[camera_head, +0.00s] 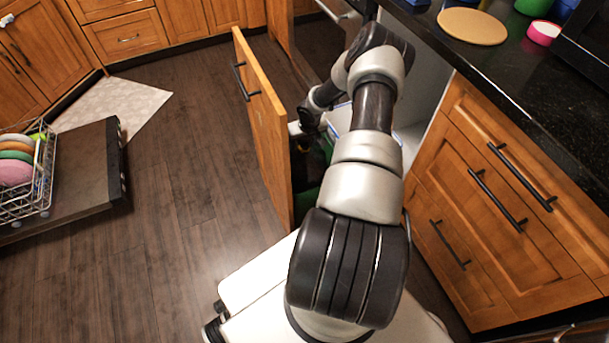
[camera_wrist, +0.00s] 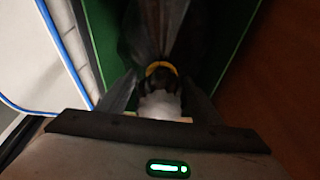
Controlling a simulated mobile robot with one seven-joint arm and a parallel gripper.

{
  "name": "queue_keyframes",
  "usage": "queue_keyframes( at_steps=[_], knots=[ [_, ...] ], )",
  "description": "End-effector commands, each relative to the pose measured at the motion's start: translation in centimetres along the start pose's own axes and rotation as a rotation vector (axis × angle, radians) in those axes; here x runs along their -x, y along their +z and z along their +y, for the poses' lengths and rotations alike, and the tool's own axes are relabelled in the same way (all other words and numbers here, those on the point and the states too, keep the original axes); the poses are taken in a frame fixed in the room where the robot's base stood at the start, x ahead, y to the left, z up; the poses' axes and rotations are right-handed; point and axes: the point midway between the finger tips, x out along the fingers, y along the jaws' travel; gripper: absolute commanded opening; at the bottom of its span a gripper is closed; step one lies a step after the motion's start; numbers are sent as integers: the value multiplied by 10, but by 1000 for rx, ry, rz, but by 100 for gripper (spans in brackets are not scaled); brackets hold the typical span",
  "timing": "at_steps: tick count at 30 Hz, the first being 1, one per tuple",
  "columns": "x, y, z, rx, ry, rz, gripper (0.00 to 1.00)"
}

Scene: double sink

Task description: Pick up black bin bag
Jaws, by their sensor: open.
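The black bin bag (camera_wrist: 152,30) sits inside a green bin (camera_wrist: 103,38) in the wrist view. A yellow tie (camera_wrist: 161,67) circles its gathered neck, and a pale, blurred part shows just nearer than the tie. My gripper (camera_wrist: 161,80) is open, with one finger on each side of the neck near the tie. I cannot tell whether either finger touches the bag. In the head view, my arm reaches down into the pull-out drawer.
The wooden drawer front (camera_head: 265,130) stands left of my arm. A white bin with a blue rim (camera_wrist: 62,50) is beside the green bin. The black counter (camera_head: 520,75) lies to the right. An open dishwasher door with a dish rack (camera_head: 45,180) is far left; floor between is clear.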

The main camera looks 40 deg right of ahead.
Motion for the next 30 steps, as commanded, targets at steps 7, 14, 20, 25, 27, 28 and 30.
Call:
queue_keyframes(
  at_steps=[7, 14, 20, 25, 27, 28, 30],
  knots=[
    [0, 0, 0, 0, 0, 0, 27],
    [0, 0, 0, 0, 0, -1, 0],
    [2, -2, 0, 0, 0, 4, 0],
    [3, -3, 0, 0, 0, 4, 0],
    [6, -4, 0, 0, 0, 4, 0],
    [8, -4, 0, 0, 0, 4, 0],
    [13, -6, 1, 0, 1, 5, 0]
  ],
)
